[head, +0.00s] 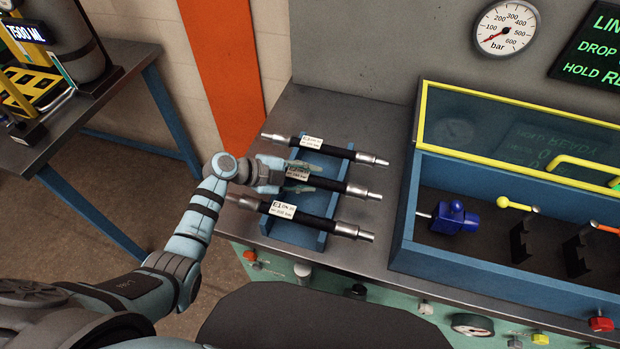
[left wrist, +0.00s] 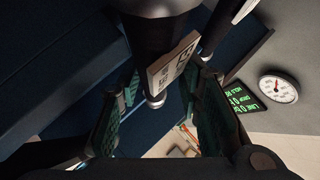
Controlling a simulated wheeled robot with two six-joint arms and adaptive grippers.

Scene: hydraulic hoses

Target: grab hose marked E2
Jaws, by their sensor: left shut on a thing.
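Three black hoses with metal ends lie across a blue rack (head: 306,236). The front hose (head: 316,225) has a tag that reads E1. The back hose (head: 335,151) has a tag too small to read surely. My left gripper (head: 300,177) is shut on the middle hose (head: 330,185), one finger on either side of it, by its white tag. The gripper partly covers that tag, so I cannot read its mark. In the left wrist view the hose (left wrist: 155,35) and its tilted tag (left wrist: 172,62) show between the fingers. My right gripper is out of view.
A blue bin (head: 470,262) with a yellow-edged clear lid (head: 515,125) stands right of the rack, with a blue fitting (head: 455,217) inside. A pressure gauge (head: 505,28) and a green-lettered screen (head: 595,45) are behind. Grey bench top (head: 385,215) is bare between rack and bin.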

